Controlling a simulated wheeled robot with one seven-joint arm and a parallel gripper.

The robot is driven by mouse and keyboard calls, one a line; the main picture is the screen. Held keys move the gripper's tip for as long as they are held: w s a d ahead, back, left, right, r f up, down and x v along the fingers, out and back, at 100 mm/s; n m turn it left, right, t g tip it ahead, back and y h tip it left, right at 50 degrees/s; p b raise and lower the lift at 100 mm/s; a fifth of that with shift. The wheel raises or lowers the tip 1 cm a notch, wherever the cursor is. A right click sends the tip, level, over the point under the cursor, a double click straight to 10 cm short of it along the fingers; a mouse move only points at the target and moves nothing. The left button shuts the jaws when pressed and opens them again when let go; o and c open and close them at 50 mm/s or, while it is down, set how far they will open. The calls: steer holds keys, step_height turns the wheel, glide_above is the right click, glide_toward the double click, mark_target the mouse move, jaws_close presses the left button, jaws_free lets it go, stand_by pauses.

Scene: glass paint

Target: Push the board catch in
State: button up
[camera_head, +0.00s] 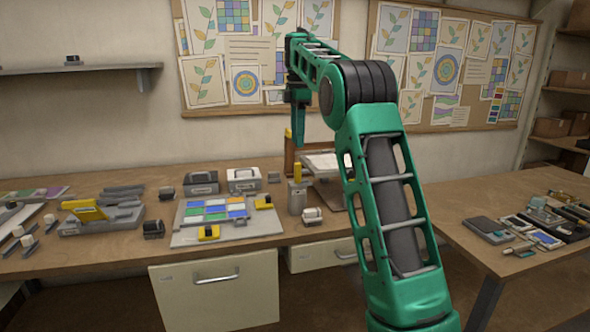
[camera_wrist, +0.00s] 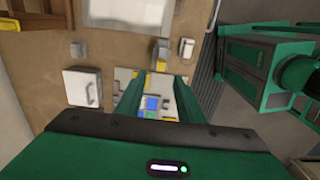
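A grey board (camera_head: 185,240) holding blue, green and white panes lies on the bench. One yellow-and-dark catch (camera_head: 208,233) is at its front edge and another yellow catch (camera_head: 264,202) is at its right side. I cannot tell how far in either catch sits. My gripper (camera_head: 298,144) hangs fingers-down, high above the bench behind the board, touching nothing. In the wrist view my gripper (camera_wrist: 158,82) is open, with a gap between its green fingers.
A grey post with a yellow top (camera_head: 298,195) stands right of the board. A white-topped box (camera_head: 244,180) and a grey box (camera_head: 201,184) stand behind it. A yellow-topped block (camera_head: 85,210) is at left. A side table (camera_head: 505,265) holds small items.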

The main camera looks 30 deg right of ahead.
mark_target(297, 165)
step_height(297, 165, down, 10)
steer(key=shift+f, duration=0.15)
stand_by(0.3)
jaws_close()
